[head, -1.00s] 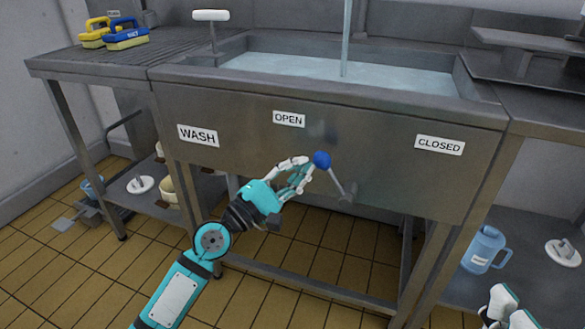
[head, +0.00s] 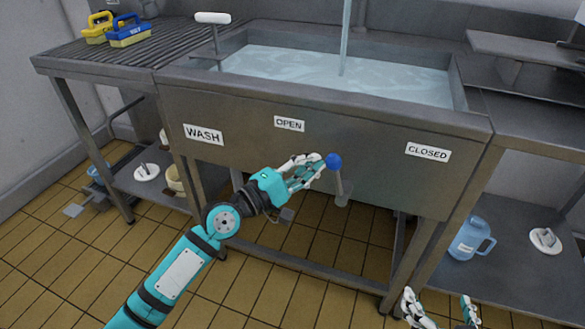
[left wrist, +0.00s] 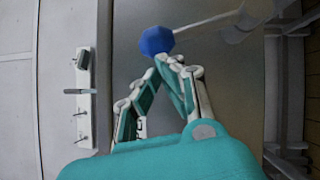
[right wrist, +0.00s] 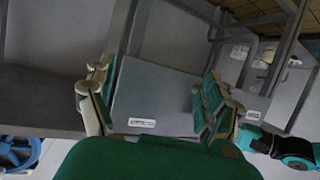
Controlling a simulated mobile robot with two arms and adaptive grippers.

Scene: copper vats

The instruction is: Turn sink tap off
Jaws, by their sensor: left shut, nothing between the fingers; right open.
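The tap lever's blue ball knob (head: 333,161) sits on a thin grey rod (head: 340,185) at the sink front (head: 260,135). The lever stands nearly upright, between the OPEN label (head: 289,124) and the CLOSED label (head: 428,152). My left gripper (head: 318,164) is shut and empty, its fingertips against or very close to the knob's left side. In the left wrist view the knob (left wrist: 156,41) is just beyond the closed tips (left wrist: 166,60). Water (head: 346,40) runs into the basin. My right gripper (head: 440,305) is open and empty at the lower right.
A WASH label (head: 203,134) is on the sink's left front. A blue jug (head: 470,238) stands on the lower right shelf. The space in front of the sink to the knob's right looks clear.

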